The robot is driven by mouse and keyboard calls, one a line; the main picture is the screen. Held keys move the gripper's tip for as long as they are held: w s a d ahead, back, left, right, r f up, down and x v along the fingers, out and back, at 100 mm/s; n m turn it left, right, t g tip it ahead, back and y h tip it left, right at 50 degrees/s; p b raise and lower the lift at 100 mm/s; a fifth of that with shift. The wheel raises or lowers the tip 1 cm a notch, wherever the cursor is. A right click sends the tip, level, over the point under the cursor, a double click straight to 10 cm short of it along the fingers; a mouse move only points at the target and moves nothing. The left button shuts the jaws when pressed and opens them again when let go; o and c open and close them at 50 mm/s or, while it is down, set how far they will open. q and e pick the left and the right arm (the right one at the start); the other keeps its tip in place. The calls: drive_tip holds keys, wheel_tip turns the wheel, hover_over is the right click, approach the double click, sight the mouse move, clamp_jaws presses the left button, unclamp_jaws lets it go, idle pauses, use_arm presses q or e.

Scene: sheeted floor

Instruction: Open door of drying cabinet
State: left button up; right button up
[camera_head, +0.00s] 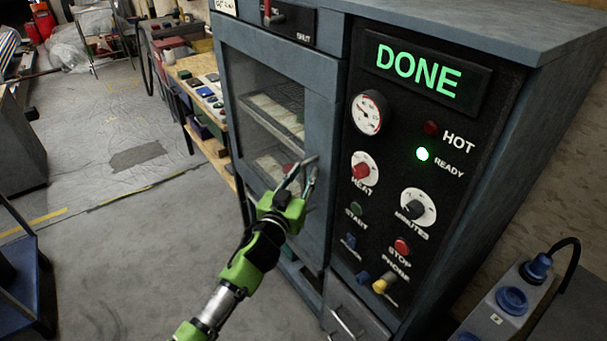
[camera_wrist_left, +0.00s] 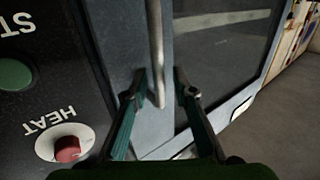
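The drying cabinet (camera_head: 480,22) is grey, with a door (camera_head: 320,120) that has a glass window and looks closed. Racks show behind the glass. The metal door handle (camera_head: 311,159) is partly hidden by my left gripper (camera_head: 302,177) in the head view. In the left wrist view, the handle (camera_wrist_left: 156,45) is a vertical bar whose end lies between the two fingers of my left gripper (camera_wrist_left: 160,82). The fingers are apart, with a gap showing on either side of the bar. My right gripper is not in view.
A drawer (camera_head: 350,318) is below. A workbench (camera_head: 205,90) stands beyond the cabinet. The floor (camera_head: 130,240) left of the door is clear.

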use_arm(q)
clamp_jaws()
